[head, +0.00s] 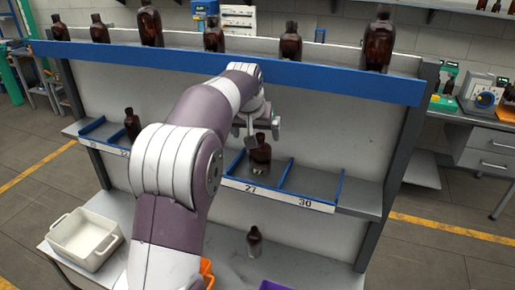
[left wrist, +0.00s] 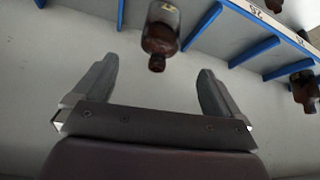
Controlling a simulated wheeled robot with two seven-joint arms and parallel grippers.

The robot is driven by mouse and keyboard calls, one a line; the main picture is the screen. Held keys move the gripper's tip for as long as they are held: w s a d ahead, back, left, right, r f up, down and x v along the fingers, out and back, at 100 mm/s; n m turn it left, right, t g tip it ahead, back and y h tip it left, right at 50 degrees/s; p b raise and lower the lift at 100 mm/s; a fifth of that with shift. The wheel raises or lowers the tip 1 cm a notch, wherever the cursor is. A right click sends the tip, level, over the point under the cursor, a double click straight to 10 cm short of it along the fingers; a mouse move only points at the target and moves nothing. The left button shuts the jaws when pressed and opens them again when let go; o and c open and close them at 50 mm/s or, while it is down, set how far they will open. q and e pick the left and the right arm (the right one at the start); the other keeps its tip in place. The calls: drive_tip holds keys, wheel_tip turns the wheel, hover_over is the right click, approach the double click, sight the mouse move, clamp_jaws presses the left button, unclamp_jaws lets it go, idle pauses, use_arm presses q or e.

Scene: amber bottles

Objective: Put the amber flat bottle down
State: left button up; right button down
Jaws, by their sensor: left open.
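An amber bottle (head: 260,158) stands upright on the middle shelf (head: 360,196), between blue dividers above the label 27. I take it for the flat bottle, though its flatness is hard to tell. My right gripper is not in view.
Several amber bottles (head: 290,42) line the upper shelf, edged by a blue rail (head: 330,80). Another bottle (head: 132,124) stands at the middle shelf's left. Below are a small bottle (head: 254,242) and a white tub (head: 85,238). The compartment marked 30 (head: 312,181) is empty.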

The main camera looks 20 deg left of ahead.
use_arm(q)
drive_tip(key=s+d+f+m+g, duration=0.15)
drive_tip(key=s+d+f, duration=0.25)
drive_tip(key=s+f, duration=0.45)
drive_tip(key=s+d+f+m+g+h, duration=0.1)
drive_tip(key=s+d+f+g, duration=0.3)
drive_tip(key=s, duration=0.7)
drive_tip(key=s+d+f+m+t, duration=0.1)
drive_tip(key=s+d+f, duration=0.2)
drive_tip(key=s+f, duration=0.55)
wheel_tip(320, 180, down, 7)
drive_tip(key=b, duration=0.7)
drive_tip(key=shift+s, duration=0.15)
drive_tip(key=shift+d+r+n, duration=0.1)
drive_tip(key=shift+n, duration=0.15)
